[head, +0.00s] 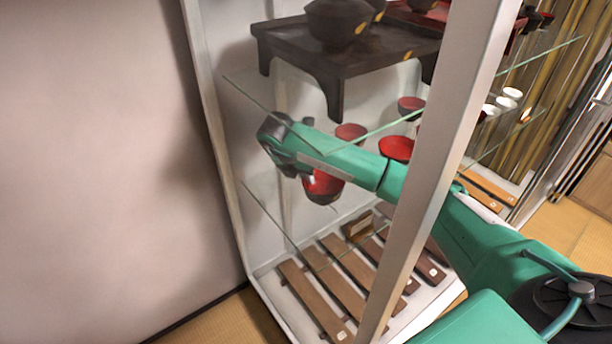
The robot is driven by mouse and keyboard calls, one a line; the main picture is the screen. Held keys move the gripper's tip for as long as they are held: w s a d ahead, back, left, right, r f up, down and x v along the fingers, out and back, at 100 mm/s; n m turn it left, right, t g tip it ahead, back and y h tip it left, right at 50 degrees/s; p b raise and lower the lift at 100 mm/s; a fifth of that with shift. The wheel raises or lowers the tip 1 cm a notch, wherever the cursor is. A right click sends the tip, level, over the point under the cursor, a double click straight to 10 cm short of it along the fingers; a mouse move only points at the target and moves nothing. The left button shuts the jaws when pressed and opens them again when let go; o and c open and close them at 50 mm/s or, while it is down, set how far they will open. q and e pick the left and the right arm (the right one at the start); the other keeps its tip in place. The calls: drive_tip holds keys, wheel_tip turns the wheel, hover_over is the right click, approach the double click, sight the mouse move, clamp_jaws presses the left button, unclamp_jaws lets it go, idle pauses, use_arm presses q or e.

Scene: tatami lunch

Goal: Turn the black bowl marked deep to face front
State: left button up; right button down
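My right gripper (304,174) reaches into the glass-shelved cabinet with its dark fingers pointing down at a bowl (325,188). This bowl is red inside and dark outside, and appears tilted toward me. The fingers overlap its upper left rim; whether they grip it is not clear. A black bowl (338,22) with a gold spot on its side sits on the dark raised tray above. No "deep" marking is readable, so I cannot tell which bowl carries it. My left gripper is not in view.
Red bowls (396,148) stand behind my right forearm. The dark footed tray (347,62) is above the arm. A white cabinet post (437,150) stands in front of the arm. Wooden slats (318,300) lie on the cabinet floor. A bare wall is at left.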

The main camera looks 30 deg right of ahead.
drive_tip(key=shift+f, duration=0.15)
drive_tip(key=c, duration=1.6)
unclamp_jaws()
drive_tip(key=shift+o, duration=0.2)
drive_tip(key=shift+r+p, duration=1.55)
drive_tip(key=shift+r, duration=1)
drive_tip(key=shift+f, duration=0.1)
